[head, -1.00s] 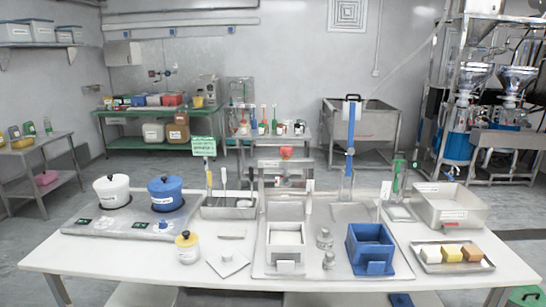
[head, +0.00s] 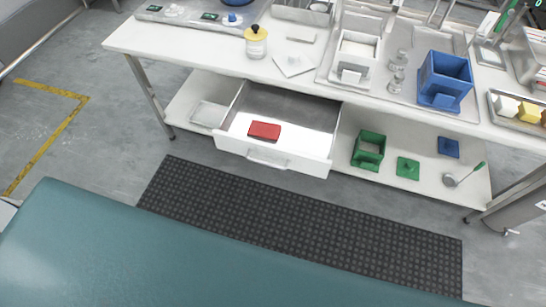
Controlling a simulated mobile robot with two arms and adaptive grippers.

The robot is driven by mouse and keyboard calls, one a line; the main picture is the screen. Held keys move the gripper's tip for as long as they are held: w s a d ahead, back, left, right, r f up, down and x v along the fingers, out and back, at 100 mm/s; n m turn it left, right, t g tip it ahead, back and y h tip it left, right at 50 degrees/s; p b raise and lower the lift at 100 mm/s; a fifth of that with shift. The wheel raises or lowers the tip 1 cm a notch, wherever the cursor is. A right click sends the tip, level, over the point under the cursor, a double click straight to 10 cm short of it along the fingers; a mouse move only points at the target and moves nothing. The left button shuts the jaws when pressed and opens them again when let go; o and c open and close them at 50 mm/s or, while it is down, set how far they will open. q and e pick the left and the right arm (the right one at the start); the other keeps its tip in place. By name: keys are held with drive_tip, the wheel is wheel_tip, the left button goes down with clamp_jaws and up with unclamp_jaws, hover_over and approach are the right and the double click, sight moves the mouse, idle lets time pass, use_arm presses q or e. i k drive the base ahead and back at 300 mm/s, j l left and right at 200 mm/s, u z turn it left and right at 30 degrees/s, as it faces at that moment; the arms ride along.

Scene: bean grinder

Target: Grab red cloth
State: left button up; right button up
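The red cloth (head: 264,131) is a small folded red rectangle. It lies flat inside a white drawer (head: 262,154) under the table, and the drawer stands pulled out towards me. The cloth rests on the drawer's floor near its front left part, with nothing covering it. Neither of my grippers shows in the head view.
The white table (head: 212,50) carries a yellow-lidded jar (head: 256,42) and a blue bin (head: 444,80). The lower shelf (head: 345,178) holds a green box (head: 368,150), a green square (head: 408,168) and a ladle (head: 464,175). A black mat (head: 300,226) lies on the floor before it.

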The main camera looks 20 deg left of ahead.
sight(258, 129)
drive_tip(key=i+l, duration=0.75)
drive_tip(key=l, duration=0.2)
drive_tip(key=l+u, duration=0.1)
drive_tip(key=u, duration=0.3)
drive_tip(key=i+l+u, duration=0.1)
drive_tip(key=u, duration=0.3)
drive_tip(key=l+u, duration=0.15)
drive_tip(key=u, duration=0.25)
drive_tip(key=i, duration=0.05)
